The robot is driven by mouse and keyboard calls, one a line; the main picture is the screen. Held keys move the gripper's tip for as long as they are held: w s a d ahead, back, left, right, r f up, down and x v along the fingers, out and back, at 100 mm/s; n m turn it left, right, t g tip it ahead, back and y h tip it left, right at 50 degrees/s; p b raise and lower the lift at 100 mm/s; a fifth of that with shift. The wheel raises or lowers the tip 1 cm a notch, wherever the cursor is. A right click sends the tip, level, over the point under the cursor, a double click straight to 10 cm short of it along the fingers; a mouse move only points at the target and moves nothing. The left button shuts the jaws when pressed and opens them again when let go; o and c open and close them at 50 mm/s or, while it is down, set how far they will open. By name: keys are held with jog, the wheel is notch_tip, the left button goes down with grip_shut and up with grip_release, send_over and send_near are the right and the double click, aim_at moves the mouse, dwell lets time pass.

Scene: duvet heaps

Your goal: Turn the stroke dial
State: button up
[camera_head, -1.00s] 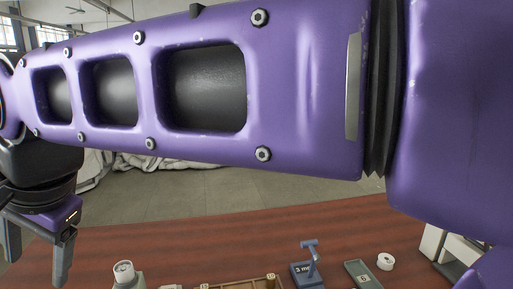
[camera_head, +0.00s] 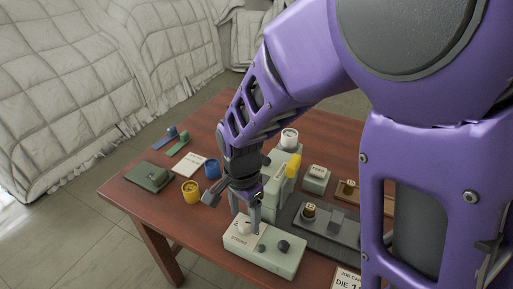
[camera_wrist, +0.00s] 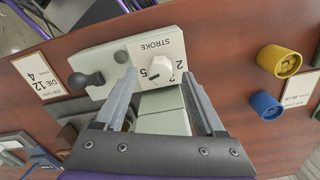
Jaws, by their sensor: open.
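The stroke dial (camera_wrist: 159,68) is a cream knob on a white plate marked STROKE, with the numbers 5 and 2 showing beside it. The plate sits on one end of a pale green box (camera_wrist: 101,62), which also carries a dark knob or lever. In the head view the dial (camera_head: 243,229) is partly hidden by my fingers. My gripper (camera_wrist: 164,79) is open and empty, pointing down close to the dial, with one finger toward each side of it. I cannot tell whether either finger touches it.
A yellow cup (camera_head: 191,191) and a blue cup (camera_head: 212,169) stand left of my gripper. A pale green machine (camera_head: 284,165) with a yellow part stands behind it. A grey tray (camera_head: 332,228) lies to the right. A job card (camera_head: 346,279) lies at the front. Quilted heaps line the back.

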jog(key=shift+f, duration=1)
grip_shut()
